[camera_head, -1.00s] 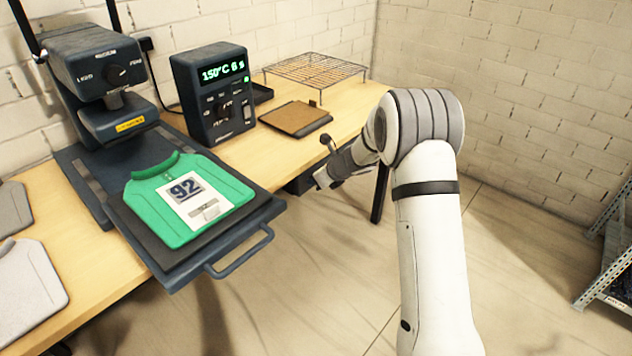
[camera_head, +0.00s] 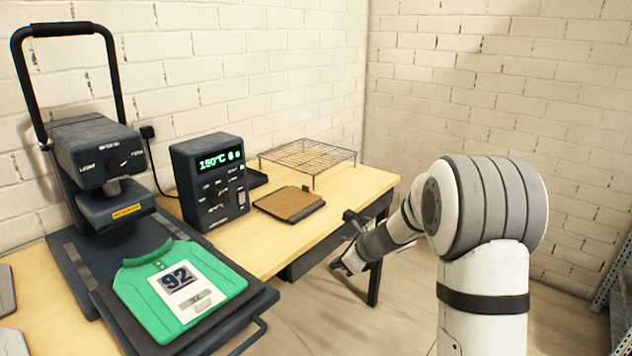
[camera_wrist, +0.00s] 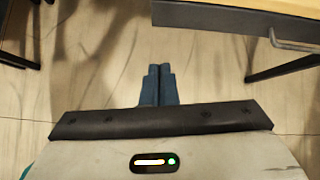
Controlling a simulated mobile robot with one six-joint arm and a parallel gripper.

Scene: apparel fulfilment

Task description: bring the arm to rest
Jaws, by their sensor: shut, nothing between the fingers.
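My gripper (camera_wrist: 159,84) shows in the wrist view with its two blue fingers together and nothing between them, pointing down over the bare floor. In the head view my gripper (camera_head: 340,266) is small and partly turned away, at the end of my bent arm, off the front edge of the table (camera_head: 290,240). It appears apart from the table and everything on it.
A heat press (camera_head: 95,160) holds a green shirt (camera_head: 150,290) marked 92 on its lower plate. A control box (camera_head: 212,185), a brown pad (camera_head: 290,203) and a wire rack (camera_head: 308,157) stand on the table. A metal shelf (camera_head: 612,270) is at the right edge. Floor between is clear.

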